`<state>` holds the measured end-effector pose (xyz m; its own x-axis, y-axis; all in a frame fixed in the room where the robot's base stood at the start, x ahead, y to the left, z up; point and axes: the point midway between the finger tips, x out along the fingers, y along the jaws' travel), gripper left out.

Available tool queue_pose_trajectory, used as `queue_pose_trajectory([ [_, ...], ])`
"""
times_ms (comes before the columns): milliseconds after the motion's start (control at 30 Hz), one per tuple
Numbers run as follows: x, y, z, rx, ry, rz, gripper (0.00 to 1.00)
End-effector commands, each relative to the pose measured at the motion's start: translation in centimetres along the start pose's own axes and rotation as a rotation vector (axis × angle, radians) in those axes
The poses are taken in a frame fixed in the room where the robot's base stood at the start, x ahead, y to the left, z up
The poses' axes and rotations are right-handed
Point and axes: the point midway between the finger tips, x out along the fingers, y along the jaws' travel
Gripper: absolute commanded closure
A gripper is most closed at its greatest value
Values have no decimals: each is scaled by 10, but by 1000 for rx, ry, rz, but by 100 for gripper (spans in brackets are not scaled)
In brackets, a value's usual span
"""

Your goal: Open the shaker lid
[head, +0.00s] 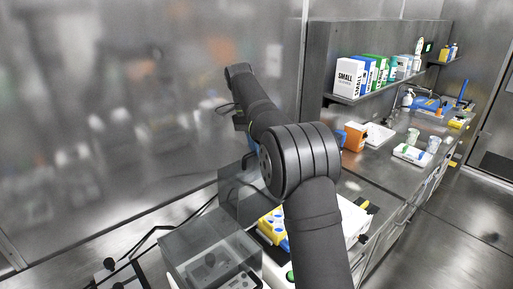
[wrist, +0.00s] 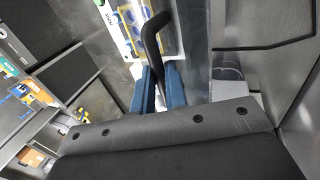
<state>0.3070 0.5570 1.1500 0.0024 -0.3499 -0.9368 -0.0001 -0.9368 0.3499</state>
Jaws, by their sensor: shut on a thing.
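A white device (head: 355,222), which looks like the shaker, stands on the bench, partly hidden behind my arm. A yellow rack with blue spots (head: 272,226) sits in it; the rack also shows in the wrist view (wrist: 130,18). A smoky see-through panel (head: 238,192), perhaps its lid, stands steeply left of the rack. In the wrist view my gripper (wrist: 160,88) has its blue fingers shut on a dark bent handle (wrist: 151,42). Whether the handle joins the panel is unclear. In the head view my arm mostly hides the gripper.
A clear-covered box (head: 205,250) stands at front left, close to the panel. A metal wall (head: 150,110) rises behind. At right are a shelf with boxes (head: 350,78), an orange box (head: 355,138) and a white tray (head: 377,135). The floor at right is clear.

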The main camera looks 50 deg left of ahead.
Motion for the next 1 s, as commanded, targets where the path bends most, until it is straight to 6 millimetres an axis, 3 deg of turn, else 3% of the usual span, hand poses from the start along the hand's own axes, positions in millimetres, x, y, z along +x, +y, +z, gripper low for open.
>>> queue_pose_trajectory([
  [33,7,-3,0,-3,-7,12,84],
  [133,6,-2,0,-2,-5,10,66],
  [733,2,1,0,0,-1,-1,66],
  [1000,4,17,-1,2,-3,-58,66],
])
